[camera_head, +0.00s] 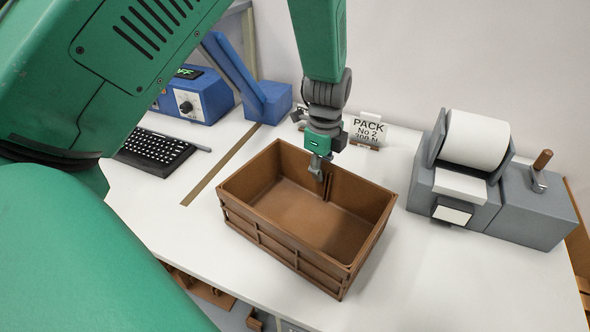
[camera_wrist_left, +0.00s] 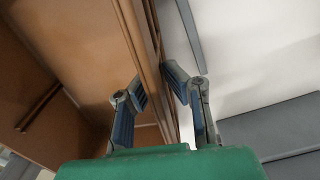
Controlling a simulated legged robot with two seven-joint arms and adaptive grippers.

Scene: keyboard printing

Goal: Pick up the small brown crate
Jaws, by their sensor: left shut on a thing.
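The small brown crate (camera_head: 250,205) is an open, empty box with slatted sides, standing on the white table in the middle of the head view. My left gripper (camera_head: 318,170) comes down from above at the crate's far wall. In the left wrist view, the left gripper (camera_wrist_left: 157,90) has one finger on each side of the crate wall (camera_wrist_left: 147,45), shut on it. The crate appears to rest on the table; a small lift cannot be told. My right gripper is not in view.
A grey printer with a paper roll (camera_head: 475,140) stands right of the crate. A black keyboard (camera_head: 152,150) and a blue device (camera_head: 195,97) are at left. A "PACK" sign (camera_head: 367,130) stands behind. White table (camera_head: 430,270) is clear at front right.

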